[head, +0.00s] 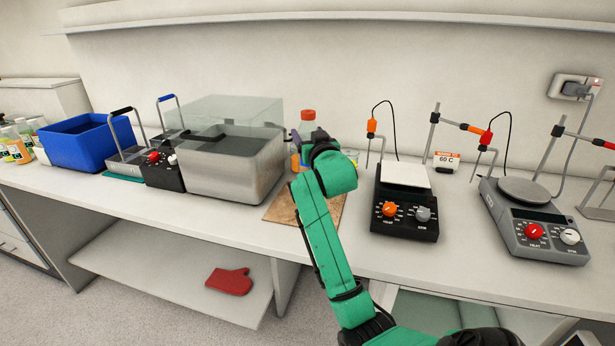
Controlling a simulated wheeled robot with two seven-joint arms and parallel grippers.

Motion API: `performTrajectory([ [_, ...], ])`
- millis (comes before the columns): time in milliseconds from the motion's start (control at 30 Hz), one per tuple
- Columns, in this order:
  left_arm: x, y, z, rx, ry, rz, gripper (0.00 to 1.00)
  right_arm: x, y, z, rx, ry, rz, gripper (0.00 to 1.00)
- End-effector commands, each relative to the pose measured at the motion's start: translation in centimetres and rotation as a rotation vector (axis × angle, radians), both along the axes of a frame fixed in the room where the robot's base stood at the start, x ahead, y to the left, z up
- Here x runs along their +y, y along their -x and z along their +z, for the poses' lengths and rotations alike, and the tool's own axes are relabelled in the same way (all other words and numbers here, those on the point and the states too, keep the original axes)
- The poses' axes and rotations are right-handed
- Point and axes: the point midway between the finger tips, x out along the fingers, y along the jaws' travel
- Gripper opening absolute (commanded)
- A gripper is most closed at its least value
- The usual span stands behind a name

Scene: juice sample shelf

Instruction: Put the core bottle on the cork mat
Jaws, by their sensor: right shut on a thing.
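A bottle with a red cap (307,115) stands upright at the far side of the cork mat (281,208). I take it to be the core bottle, though no label is readable. My right gripper (313,148) is shut on it, and my wrist hides most of its body. I cannot tell whether its base touches the mat. The brown mat lies flat on the bench, partly covered by my green right arm. My left gripper is not in view.
A grey water bath (230,165) stands just left of the mat, and a hotplate with an orange knob (405,205) just right. A second hotplate (535,225) is farther right. A blue crate (78,150) and several bottles (18,145) are at left. A red mitt (229,281) lies on the lower shelf.

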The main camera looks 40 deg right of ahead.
Motion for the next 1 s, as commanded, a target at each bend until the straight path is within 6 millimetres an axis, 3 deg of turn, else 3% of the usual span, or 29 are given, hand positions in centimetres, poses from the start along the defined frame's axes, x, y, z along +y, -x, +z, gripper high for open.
performTrajectory([
  [100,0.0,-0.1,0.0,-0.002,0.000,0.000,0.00,0.0,0.0,-4.0,0.005,-0.003,-0.001,0.00],
  [433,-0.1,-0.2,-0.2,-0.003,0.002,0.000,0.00,-0.1,-0.1,-10.0,0.001,-0.002,-0.002,0.00],
  [533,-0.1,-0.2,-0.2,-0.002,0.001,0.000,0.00,-0.1,-0.1,-11.0,-0.002,-0.001,-0.001,0.00],
  [700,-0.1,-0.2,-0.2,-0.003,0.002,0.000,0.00,-0.1,-0.1,-10.9,-0.003,0.000,-0.001,0.00],
  [733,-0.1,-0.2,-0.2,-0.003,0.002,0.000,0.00,-0.1,-0.1,-11.1,0.000,-0.001,-0.001,0.74],
  [800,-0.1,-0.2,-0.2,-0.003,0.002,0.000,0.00,-0.1,-0.1,-11.1,0.000,-0.001,-0.001,1.00],
  [1000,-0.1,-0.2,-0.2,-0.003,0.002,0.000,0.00,-0.1,-0.1,-11.1,0.000,-0.001,-0.001,1.00],
])
